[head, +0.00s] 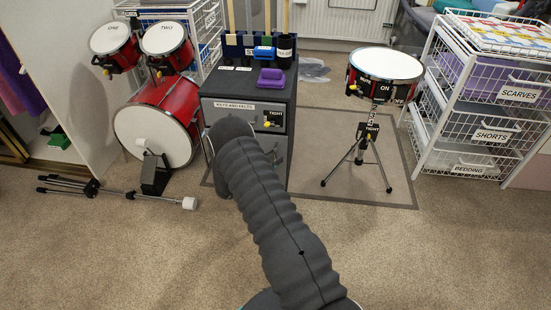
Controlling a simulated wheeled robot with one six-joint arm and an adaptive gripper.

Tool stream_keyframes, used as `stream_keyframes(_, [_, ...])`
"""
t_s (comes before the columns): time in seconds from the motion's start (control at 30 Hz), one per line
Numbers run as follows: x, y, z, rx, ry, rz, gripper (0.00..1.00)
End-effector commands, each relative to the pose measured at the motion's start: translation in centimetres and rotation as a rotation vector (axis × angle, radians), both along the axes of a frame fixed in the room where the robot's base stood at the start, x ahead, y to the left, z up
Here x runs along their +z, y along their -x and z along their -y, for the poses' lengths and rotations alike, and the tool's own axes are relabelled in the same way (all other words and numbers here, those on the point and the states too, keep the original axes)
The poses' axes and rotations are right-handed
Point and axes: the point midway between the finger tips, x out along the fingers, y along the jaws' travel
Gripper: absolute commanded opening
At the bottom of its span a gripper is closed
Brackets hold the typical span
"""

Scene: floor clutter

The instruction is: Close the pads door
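A dark grey cabinet (290,105) stands at the centre. Its upper front carries a drawer labelled "KEYS AND FELTS" (234,105) with a black-and-yellow "TIGHT" latch (272,119). Below it, a grey lower front panel (277,148) shows only in part beside my arm. No "pads" label can be read, and I cannot tell whether this panel is the pads door or how far it stands open. My grey sleeved arm reaches up to the cabinet front and covers much of it. My gripper is hidden behind the arm.
A red drum kit (155,128) stands left, with a fallen stand (110,193) on the carpet. A snare on a tripod (371,140) stands right of the cabinet. White wire baskets (470,125) are far right. Front carpet is clear on both sides.

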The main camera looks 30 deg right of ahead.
Motion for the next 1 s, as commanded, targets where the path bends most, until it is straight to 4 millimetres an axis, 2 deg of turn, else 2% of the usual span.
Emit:
stream_keyframes(0.3, [0.0, 1.6, -5.9, 0.005, 0.0, 0.0, 0.37])
stream_keyframes(0.5, [0.0, 2.6, -9.0, 0.004, 0.001, -0.002, 0.37])
stream_keyframes(0.7, [0.0, 3.1, -10.5, 0.002, 0.001, -0.001, 0.37])
stream_keyframes(1.0, [0.0, 3.2, -10.7, 0.001, 0.0, -0.001, 0.37])
